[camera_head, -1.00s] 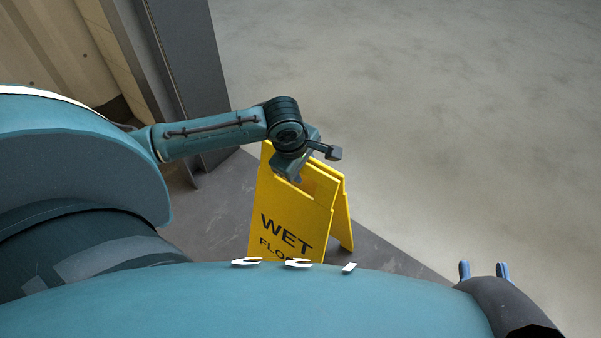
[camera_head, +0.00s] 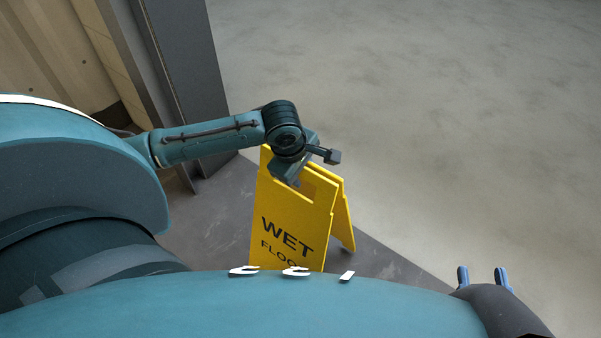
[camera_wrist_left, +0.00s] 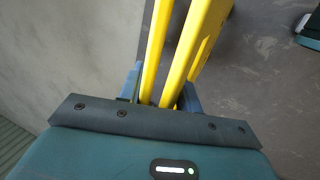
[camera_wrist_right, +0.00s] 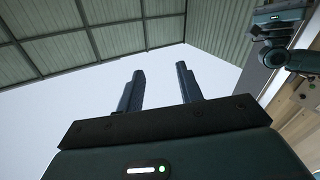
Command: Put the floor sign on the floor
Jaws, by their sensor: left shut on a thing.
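The yellow floor sign (camera_head: 288,215) with "WET FLOOR" lettering stands as an upright A-frame in the middle of the head view, its two panels spread a little. My left gripper (camera_head: 290,178) is shut on the sign's top edge. In the left wrist view, the sign's yellow panels (camera_wrist_left: 186,50) run between the fingers of the left gripper (camera_wrist_left: 162,92). My own body hides the sign's lower front, so I cannot tell if it touches the floor. My right gripper (camera_head: 483,277) is open and empty at the lower right; its spread fingers also show in the right wrist view (camera_wrist_right: 160,90).
A dark door frame (camera_head: 190,90) and wooden wall (camera_head: 55,50) stand at the left, close behind my left arm. A dark floor strip (camera_head: 220,215) lies around the sign. Pale open floor (camera_head: 430,120) is clear to the right and beyond.

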